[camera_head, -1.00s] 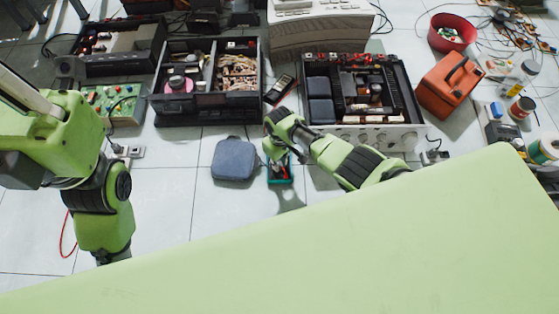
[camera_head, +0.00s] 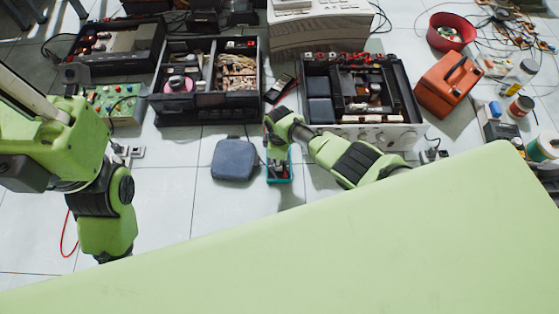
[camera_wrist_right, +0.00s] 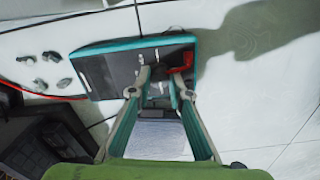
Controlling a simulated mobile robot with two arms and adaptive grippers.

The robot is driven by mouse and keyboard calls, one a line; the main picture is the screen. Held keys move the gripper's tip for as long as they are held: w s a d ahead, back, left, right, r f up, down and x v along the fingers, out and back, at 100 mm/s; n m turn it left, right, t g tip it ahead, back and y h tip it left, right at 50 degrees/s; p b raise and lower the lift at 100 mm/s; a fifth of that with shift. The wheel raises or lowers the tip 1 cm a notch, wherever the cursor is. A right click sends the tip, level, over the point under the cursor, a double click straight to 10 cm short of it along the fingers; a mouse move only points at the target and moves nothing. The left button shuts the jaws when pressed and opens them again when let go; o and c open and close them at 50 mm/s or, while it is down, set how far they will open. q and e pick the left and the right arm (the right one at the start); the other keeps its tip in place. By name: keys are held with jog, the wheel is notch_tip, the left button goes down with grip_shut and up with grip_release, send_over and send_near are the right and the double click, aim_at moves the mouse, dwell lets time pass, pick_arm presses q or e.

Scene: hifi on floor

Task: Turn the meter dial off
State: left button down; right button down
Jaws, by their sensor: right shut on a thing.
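The meter is a dark, teal-edged box (camera_head: 287,180) lying on the floor left of the open hi-fi unit. In the right wrist view the meter (camera_wrist_right: 98,72) fills the upper middle. My right gripper (camera_head: 279,168) reaches down over it. A red part (camera_wrist_right: 182,62) shows beside the right fingertip. My left arm hangs at the left; its gripper is out of sight.
A blue-grey case (camera_head: 233,160) lies just left of the meter. Open hi-fi units (camera_head: 413,100) and (camera_head: 160,105) stand behind, with an orange box (camera_head: 449,88) at the right. The tiled floor in front of the case is clear.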

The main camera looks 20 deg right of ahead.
dwell(0.4)
jog(key=c, duration=1.9)
grip_release()
notch_tip(320, 180, up, 12)
